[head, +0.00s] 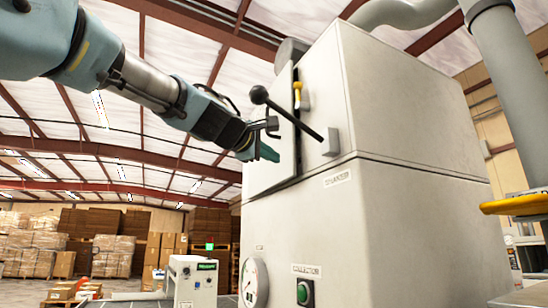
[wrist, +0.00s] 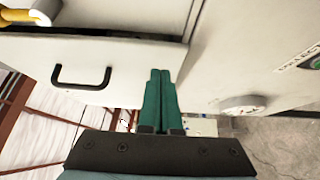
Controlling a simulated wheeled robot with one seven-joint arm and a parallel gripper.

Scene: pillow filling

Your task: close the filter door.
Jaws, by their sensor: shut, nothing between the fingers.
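The filter door (head: 262,150) is a pale panel on the left face of the tall off-white filter cabinet (head: 400,120). It stands slightly ajar, with a dark gap along its edge. In the wrist view the door (wrist: 125,65) shows a black bar handle (wrist: 82,77) and the dark gap near the top. My gripper (head: 268,153) is in front of the door in the head view. In the wrist view my gripper (wrist: 160,73) has its teal fingers shut and empty, to the right of the handle. Whether the fingertips touch the door I cannot tell.
A black lever with a ball knob (head: 259,94) sticks out from the cabinet near my gripper. A gauge (head: 254,282) and green button (head: 303,292) are lower down. Stacked boxes stand far back left.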

